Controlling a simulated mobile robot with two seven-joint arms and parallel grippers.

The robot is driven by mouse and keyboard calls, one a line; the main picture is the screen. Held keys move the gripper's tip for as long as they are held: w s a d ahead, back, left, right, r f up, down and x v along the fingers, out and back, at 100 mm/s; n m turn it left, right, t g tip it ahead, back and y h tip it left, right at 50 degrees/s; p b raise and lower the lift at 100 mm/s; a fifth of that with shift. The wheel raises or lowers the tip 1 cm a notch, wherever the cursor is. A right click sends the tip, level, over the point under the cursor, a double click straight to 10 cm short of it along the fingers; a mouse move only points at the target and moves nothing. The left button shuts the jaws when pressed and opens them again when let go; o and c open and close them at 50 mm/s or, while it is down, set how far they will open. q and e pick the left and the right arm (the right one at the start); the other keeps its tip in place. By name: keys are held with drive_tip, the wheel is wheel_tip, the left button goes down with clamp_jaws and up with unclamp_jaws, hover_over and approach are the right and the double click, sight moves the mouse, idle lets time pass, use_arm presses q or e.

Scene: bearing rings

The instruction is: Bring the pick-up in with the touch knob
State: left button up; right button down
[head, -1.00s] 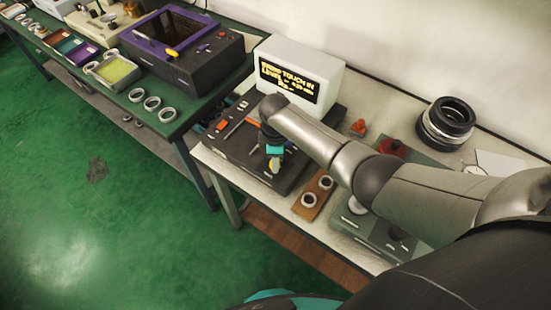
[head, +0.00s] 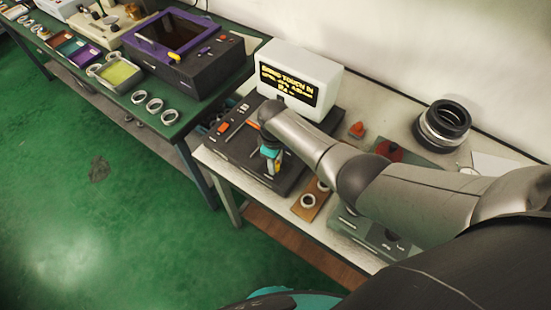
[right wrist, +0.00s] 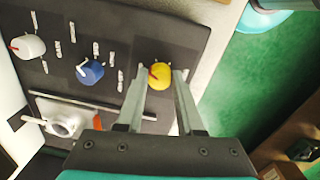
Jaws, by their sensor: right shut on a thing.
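A dark instrument box (head: 230,147) stands on the white bench, with a white display unit (head: 335,75) behind it. The display's yellow text begins "BRING TOUCH IN"; its lower lines are too small to read surely. My right gripper (right wrist: 161,73) is shut on a yellow knob (right wrist: 159,82) with a red pointer, one finger on each side. A blue knob (right wrist: 91,71) and a white knob (right wrist: 30,47) sit apart on the same panel. A bearing ring (right wrist: 64,120) lies near a metal bar (right wrist: 92,105). The pick-up cannot be surely made out. My left gripper is out of view.
A brown tray (head: 301,212) with rings is beside the box. A dark stacked ring (head: 443,125) and an orange piece (head: 357,130) stand farther right. Several rings lie on the green bench (head: 127,108) at left. My right arm crosses above the white bench.

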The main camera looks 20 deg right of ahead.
drive_tip(key=m+p, duration=0.1)
drive_tip(key=m, duration=0.3)
drive_tip(key=shift+a+m, duration=0.1)
drive_tip(key=shift+m, duration=0.2)
drive_tip(key=shift+m+p, duration=0.3)
drive_tip(key=shift+m, duration=1.6)
drive_tip(key=c, duration=0.5)
unclamp_jaws()
drive_tip(key=shift+c, duration=0.2)
drive_tip(key=shift+r, duration=0.1)
